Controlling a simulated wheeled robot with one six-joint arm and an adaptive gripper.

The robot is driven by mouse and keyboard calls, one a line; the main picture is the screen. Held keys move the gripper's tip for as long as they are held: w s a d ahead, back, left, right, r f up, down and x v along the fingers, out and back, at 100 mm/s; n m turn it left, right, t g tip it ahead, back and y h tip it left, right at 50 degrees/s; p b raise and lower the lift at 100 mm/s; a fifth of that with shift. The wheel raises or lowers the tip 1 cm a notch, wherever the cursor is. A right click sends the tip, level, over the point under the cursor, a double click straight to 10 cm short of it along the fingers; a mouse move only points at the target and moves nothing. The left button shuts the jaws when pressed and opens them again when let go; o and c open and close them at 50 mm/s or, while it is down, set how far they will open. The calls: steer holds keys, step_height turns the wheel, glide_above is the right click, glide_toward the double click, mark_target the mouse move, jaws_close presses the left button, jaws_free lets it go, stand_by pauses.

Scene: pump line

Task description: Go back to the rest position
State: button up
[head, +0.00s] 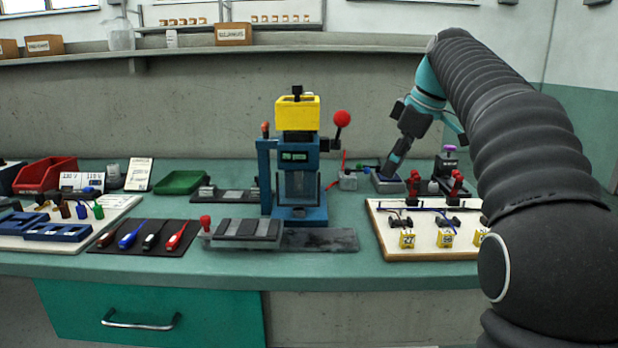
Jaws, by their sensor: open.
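My gripper (424,152) is at the back right of the bench, at the end of my dark ribbed arm. Its teal and black parts point down, and its jaws are open. One dark, slanting part reaches down in front of a small grey-blue tray (388,184); I cannot tell whether it touches the tray. I see nothing held between the jaws. My arm crosses the right side of the view and hides part of the bench there.
A blue press with a yellow head (298,113) stands mid-bench. A white board with red clamps (385,241) lies at the right, near my arm. A black tool mat (98,248), a green tray (182,182) and a red bin (46,174) are at the left.

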steer(key=s+f+m+t+h, duration=0.1)
steer(key=s+f+m, duration=0.5)
steer(key=s+f, duration=0.6)
steer(key=s+a+f+m+t+h, duration=0.1)
steer(key=s+f+m, duration=0.5)
steer(key=s+f, duration=0.6)
steer(key=s+h, duration=0.1)
steer(key=s, duration=0.6)
steer(key=shift+a, duration=0.15)
